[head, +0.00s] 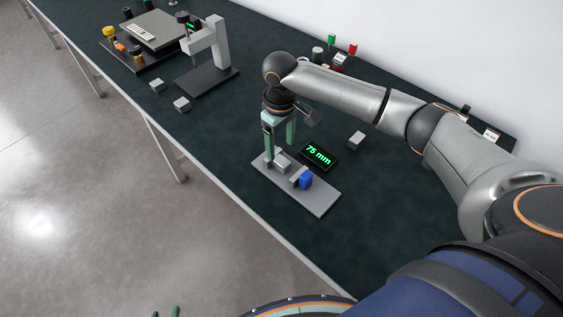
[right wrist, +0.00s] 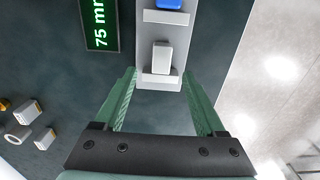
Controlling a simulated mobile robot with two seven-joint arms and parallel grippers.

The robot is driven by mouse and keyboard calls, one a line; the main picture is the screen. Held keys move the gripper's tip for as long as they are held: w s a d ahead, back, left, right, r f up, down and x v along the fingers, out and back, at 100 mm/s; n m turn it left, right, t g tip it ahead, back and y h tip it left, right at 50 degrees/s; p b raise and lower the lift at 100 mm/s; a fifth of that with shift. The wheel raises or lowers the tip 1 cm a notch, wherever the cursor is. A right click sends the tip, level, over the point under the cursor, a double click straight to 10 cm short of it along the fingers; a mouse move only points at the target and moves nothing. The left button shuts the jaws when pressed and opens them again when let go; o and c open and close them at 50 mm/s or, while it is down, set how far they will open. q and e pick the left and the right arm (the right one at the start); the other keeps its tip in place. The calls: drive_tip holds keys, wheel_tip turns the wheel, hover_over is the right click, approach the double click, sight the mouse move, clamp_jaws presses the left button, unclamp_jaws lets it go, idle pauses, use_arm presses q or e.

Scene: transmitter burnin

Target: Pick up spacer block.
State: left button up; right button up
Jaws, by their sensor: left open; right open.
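A light grey block (head: 282,160), which looks like the spacer block, stands on a grey gauge plate (head: 318,204) beside a blue block (head: 305,180). In the right wrist view the grey block (right wrist: 162,57) stands by a raised stop (right wrist: 161,79) at the near end of the plate (right wrist: 150,38). My right gripper (head: 278,140) is open and empty, pointing down above this end of the plate. Its fingers (right wrist: 160,95) stand apart, with the block between their lines but ahead of them. My left gripper (head: 166,311) is open at the bottom edge; only its fingertips show.
A display (head: 319,154) reading 75 mm lies beside the plate. Other grey blocks lie loose on the dark bench (head: 240,135): one (head: 357,140) to the right, two (head: 181,104) to the left. A grey press stand (head: 220,50) stands further back.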

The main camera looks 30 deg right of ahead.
sight(282, 160)
drive_tip(key=shift+s+f, duration=0.15)
drive_tip(key=shift+f, duration=1.35)
drive_tip(key=shift+s+f, duration=0.15)
drive_tip(key=shift+f, duration=1.35)
clamp_jaws()
drive_tip(key=shift+r, duration=0.1)
